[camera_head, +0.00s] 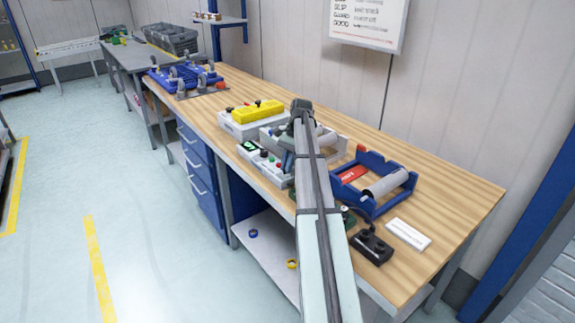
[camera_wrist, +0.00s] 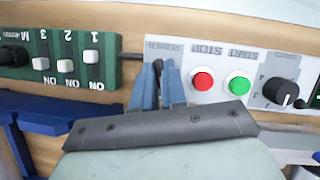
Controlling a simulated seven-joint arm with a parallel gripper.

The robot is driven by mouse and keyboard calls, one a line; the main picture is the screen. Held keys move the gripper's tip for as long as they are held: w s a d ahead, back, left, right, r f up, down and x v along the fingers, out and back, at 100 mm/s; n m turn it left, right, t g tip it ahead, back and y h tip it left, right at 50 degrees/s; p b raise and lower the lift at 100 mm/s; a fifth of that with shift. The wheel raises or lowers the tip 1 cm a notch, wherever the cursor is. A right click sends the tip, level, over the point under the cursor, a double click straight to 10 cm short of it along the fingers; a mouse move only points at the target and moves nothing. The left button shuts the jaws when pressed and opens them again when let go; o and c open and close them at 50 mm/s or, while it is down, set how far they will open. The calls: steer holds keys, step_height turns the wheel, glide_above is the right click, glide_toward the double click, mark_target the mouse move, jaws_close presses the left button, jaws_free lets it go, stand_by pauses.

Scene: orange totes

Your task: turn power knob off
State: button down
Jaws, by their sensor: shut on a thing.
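A white control box (camera_wrist: 210,56) fills the middle of the wrist view, with its lettering upside down. Its POWER label is at the box's left end. My gripper (camera_wrist: 160,74) has its two blue fingers at that end, shut on the black power knob, of which only a small dark part (camera_wrist: 158,66) shows. The knob's pointing direction is hidden by the fingers. In the head view the same box (camera_head: 262,160) lies on the workbench, partly behind my arm, and my fingers are mostly hidden there.
On the box, a red STOP button (camera_wrist: 202,81), a green START button (camera_wrist: 238,84) and a black dial (camera_wrist: 281,92) sit right of my fingers. A green switch panel (camera_wrist: 62,58) is at left. A blue roller frame (camera_head: 372,185) and a yellow-topped box (camera_head: 257,112) stand nearby on the wooden bench (camera_head: 450,190).

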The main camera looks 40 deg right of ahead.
steer(key=c, duration=1.2)
jaws_free()
steer(key=shift+f, duration=0.1)
steer(key=shift+m, duration=0.3)
